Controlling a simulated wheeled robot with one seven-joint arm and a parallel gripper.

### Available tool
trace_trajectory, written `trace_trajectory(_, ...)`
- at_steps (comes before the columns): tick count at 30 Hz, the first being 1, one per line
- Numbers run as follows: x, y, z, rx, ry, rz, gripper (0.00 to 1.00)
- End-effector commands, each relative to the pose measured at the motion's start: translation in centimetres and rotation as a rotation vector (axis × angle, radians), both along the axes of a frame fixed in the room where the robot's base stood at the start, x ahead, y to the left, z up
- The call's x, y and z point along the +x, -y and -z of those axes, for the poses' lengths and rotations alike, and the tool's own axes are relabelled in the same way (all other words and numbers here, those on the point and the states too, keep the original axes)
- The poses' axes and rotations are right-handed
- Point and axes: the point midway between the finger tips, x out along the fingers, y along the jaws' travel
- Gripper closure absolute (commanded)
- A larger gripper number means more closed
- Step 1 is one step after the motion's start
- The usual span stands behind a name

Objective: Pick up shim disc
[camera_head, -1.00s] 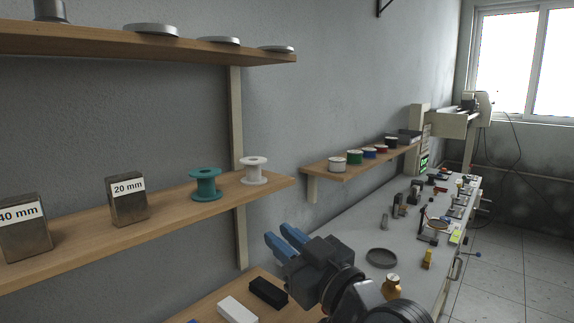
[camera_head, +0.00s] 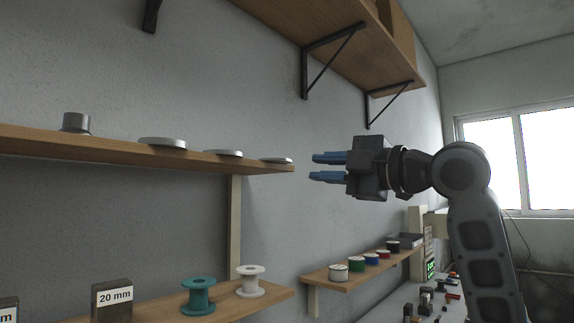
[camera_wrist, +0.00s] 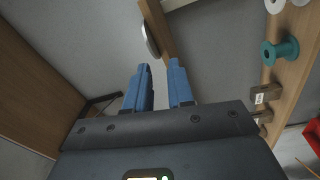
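Flat, round silver discs lie on the upper wooden shelf (camera_head: 110,145) in the head view: a left one (camera_head: 163,142), a middle one (camera_head: 222,153) and a right one (camera_head: 276,160) at the shelf's right end. I cannot tell which of them is the shim disc. My gripper (camera_head: 316,168) is just right of the shelf end, its two blue fingers apart and pointing left, with nothing between them. In the wrist view a disc (camera_wrist: 151,40) at the shelf end shows beyond the open fingers (camera_wrist: 160,78).
A grey metal cylinder (camera_head: 75,122) stands at the shelf's left. The lower shelf holds a teal spool (camera_head: 199,296), a white spool (camera_head: 250,281) and a 20 mm block (camera_head: 112,302). A bracketed shelf (camera_head: 335,40) hangs above. Free air lies between the gripper and the wall.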

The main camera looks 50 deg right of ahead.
Motion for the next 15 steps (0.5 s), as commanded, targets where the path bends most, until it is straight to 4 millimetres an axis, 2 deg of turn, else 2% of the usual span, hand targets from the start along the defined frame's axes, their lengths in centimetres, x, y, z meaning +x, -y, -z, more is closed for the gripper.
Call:
trace_trajectory(3, -1.0, 0.2, -1.5, -0.123, -0.039, 0.024, 0.78)
trace_trajectory(8, -1.6, 0.2, -2.3, -0.199, -0.07, 0.039, 0.78)
trace_trajectory(15, -0.3, 0.1, -2.4, -0.208, -0.076, 0.038, 0.78)
